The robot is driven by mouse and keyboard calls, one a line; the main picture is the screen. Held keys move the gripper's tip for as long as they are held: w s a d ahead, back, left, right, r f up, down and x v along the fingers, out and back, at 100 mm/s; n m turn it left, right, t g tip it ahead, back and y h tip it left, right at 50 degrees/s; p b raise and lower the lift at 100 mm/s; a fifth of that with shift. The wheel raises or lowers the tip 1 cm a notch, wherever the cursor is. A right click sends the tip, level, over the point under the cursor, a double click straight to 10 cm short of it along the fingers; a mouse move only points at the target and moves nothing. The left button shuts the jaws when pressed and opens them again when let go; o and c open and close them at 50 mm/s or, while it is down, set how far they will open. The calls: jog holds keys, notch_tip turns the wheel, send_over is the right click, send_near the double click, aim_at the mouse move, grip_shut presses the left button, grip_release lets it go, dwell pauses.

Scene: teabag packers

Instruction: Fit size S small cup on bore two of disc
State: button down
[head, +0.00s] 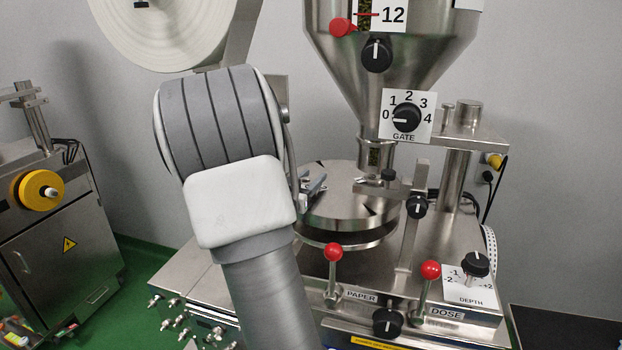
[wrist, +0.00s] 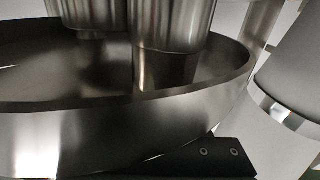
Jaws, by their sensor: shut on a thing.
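The round steel disc (head: 345,212) sits under the hopper spout in the head view, its left part hidden by my arm. My gripper (head: 314,188) is at the disc's left edge, mostly behind my arm. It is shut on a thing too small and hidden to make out. I cannot pick out the size S cup or tell which bore is number two. In the wrist view, a shiny round surface with a raised steel rim (wrist: 120,130) fills the middle. Steel cylinders (wrist: 172,25) stand over it, cut off by the top edge. A dark bar with two screws lies below.
The hopper (head: 395,60) and its gate knob (head: 407,117) overhang the disc. Red-topped PAPER (head: 333,253) and DOSE (head: 430,270) levers stand in front. A post and bracket (head: 410,225) rise at the disc's right. A white paper roll (head: 165,30) hangs upper left.

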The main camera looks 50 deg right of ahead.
jog(key=shift+f, duration=0.2)
jog(key=shift+c, duration=1.8)
grip_release()
jog(key=b+v, duration=0.1)
jog(key=v, duration=1.6)
jog(key=shift+a, duration=0.2)
jog(key=shift+s, duration=0.1)
